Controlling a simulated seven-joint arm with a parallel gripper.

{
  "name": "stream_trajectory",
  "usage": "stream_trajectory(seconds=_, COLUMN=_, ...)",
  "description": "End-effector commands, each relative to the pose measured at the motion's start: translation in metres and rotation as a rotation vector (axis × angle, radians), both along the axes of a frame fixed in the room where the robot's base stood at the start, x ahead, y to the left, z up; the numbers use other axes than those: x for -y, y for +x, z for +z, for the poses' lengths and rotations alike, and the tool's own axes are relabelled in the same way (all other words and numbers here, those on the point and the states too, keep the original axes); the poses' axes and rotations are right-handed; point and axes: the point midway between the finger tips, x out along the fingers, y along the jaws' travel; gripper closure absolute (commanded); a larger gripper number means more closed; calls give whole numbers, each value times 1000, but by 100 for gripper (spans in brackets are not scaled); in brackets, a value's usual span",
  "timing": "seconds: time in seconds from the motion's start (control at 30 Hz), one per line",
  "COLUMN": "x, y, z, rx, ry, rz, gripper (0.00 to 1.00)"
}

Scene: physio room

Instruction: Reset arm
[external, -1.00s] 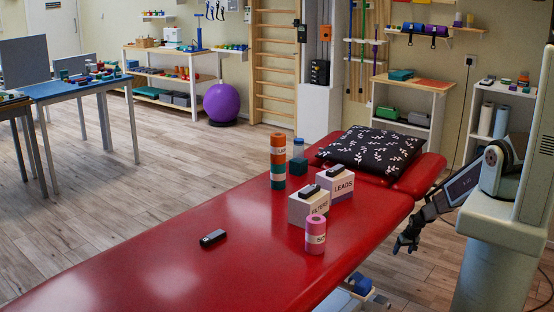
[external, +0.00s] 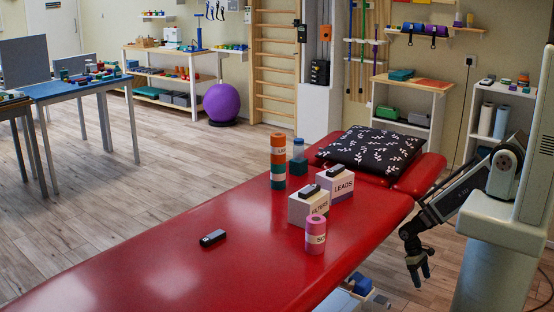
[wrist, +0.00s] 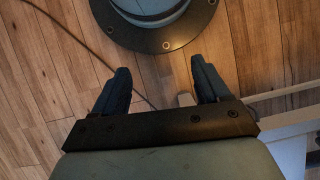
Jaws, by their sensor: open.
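My gripper (external: 418,278) hangs beside the right edge of the red treatment table (external: 120,275), pointing down over the floor. It is apart from the table and everything on it. In the wrist view my gripper (wrist: 162,85) shows its two dark fingers spread wide with nothing between them. Below them are the wooden floor and a cable.
On the table are a box labelled FILTERS (external: 308,207), a box labelled LEADS (external: 340,186), a pink roll (external: 315,235), an orange and green stack (external: 278,160), a bottle (external: 299,160), a black device (external: 213,238) and a patterned pillow (external: 372,148). White-framed equipment (external: 365,291) stands below the table's edge.

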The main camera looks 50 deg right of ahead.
Motion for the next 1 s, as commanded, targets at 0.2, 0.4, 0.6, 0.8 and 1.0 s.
stream_trajectory(seconds=0.2, x=-15, y=-32, z=22, rx=-95, ry=1, rz=81, gripper=25)
stream_trajectory(seconds=0.4, x=-15, y=-32, z=22, rx=-98, ry=1, rz=82, gripper=25)
stream_trajectory(seconds=0.6, x=-15, y=-32, z=22, rx=-98, ry=1, rz=82, gripper=25)
stream_trajectory(seconds=0.8, x=-15, y=-32, z=22, rx=-98, ry=1, rz=82, gripper=25)
stream_trajectory(seconds=1.0, x=-15, y=-32, z=22, rx=-98, ry=1, rz=82, gripper=25)
